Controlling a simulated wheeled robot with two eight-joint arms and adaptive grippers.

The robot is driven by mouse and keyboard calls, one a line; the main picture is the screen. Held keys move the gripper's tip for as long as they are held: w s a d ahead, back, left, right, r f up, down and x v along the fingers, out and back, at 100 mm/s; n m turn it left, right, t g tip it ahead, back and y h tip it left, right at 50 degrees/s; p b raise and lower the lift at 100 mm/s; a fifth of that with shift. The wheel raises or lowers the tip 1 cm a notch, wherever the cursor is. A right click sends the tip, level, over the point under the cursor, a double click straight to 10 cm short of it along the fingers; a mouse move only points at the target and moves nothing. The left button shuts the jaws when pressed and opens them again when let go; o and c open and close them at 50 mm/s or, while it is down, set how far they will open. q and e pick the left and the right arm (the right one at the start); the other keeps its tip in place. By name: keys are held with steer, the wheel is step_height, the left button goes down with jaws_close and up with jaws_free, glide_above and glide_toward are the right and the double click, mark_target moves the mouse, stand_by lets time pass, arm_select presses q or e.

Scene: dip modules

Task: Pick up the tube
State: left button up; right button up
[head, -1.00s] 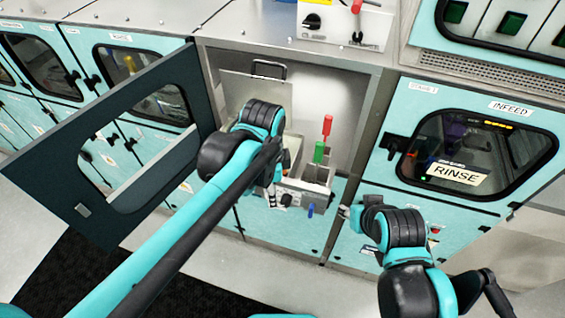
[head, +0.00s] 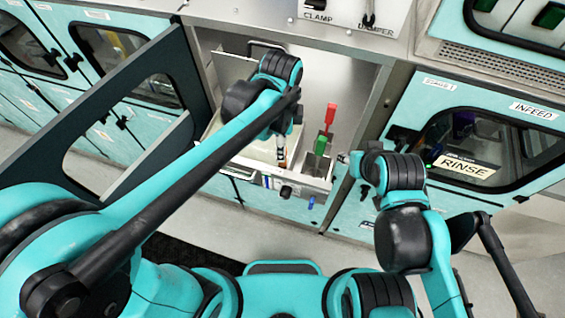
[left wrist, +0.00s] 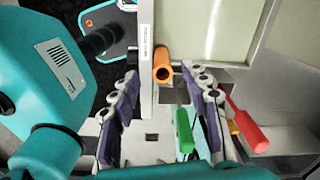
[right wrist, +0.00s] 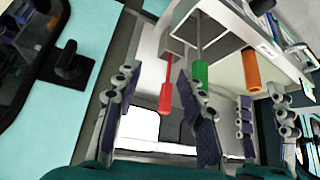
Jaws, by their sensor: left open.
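The orange tube (left wrist: 162,62) shows its dark open end in the left wrist view, by a light wall edge and beyond my left fingertips. It also shows in the right wrist view (right wrist: 251,70), near a red-handled tool (right wrist: 167,90) and a green-handled tool (right wrist: 200,75). I cannot make the tube out in the head view. My left gripper (left wrist: 165,85) is open, with the tube between and past its fingertips, apparently not gripped. It is in the open bay in the head view (head: 281,152). My right gripper (right wrist: 155,90) is open and empty, outside the bay on the right.
An open dark door (head: 110,130) stands left of the bay. The RINSE cabinet (head: 430,185) is on the right. My left forearm covers part of the bay.

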arm_select(q)
glide_above(283, 166)
steer(key=w, duration=0.1)
step_height(283, 166, down, 5)
steer(key=shift+w+a+r, duration=0.1)
steer(key=shift+w+r, duration=0.05)
steer(key=shift+r, duration=0.05)
jaws_close()
steer(key=shift+r, duration=0.1)
